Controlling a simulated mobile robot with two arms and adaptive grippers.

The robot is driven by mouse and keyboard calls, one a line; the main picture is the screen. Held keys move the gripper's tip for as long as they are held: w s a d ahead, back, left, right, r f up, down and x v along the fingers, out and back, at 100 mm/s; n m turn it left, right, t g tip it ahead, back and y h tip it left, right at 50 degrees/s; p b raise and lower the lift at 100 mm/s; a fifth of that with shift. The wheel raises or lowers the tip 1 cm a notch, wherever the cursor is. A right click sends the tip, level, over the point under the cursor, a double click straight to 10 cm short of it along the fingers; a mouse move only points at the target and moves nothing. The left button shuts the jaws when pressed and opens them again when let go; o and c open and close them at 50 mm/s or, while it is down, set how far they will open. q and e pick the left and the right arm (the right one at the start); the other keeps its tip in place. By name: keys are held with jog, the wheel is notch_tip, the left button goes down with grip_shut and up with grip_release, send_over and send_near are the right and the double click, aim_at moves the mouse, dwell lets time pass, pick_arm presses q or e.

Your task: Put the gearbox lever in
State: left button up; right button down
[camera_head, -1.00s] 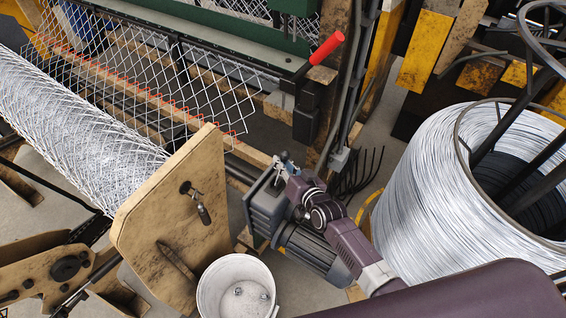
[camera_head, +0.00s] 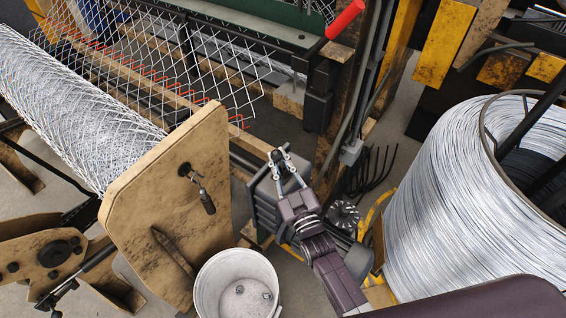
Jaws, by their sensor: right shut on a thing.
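The grey gearbox with its motor (camera_head: 264,208) sits low in the middle, beside the wooden end plate of the mesh roll. My right gripper (camera_head: 281,156) reaches over the top of the gearbox from the lower right. Its silver fingers are closed around a small dark piece at the gearbox's top, which looks like the gearbox lever (camera_head: 276,157). The fingers and wrist hide most of that lever, so its exact angle cannot be told. My left gripper is not in view.
A wooden end plate (camera_head: 170,205) and white bucket (camera_head: 236,288) stand left of the arm. A large wire coil (camera_head: 450,200) stands at right. A red-handled lever (camera_head: 345,20) rises from the machine behind. Chain-link mesh (camera_head: 200,70) spans the upper left.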

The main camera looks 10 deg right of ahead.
jog(key=shift+s+a+f+n+t+y+b, duration=0.15)
jog(key=shift+s+a+n+t+y+b, duration=0.25)
jog(key=shift+n+b, duration=0.55)
jog(key=shift+s+a+f+n+t+y+b, duration=0.15)
jog(key=shift+s+a+n+t+y+b, duration=0.25)
jog(key=shift+n+b, duration=0.5)
jog(key=shift+w, duration=0.15)
jog(key=c, duration=1.9)
grip_release()
jog(key=shift+f, duration=0.1)
jog(key=shift+s+d+f, duration=0.1)
jog(key=shift+s+d, duration=0.05)
jog(key=shift+s, duration=0.05)
jog(key=v, duration=1.1)
jog(key=shift+s, duration=0.35)
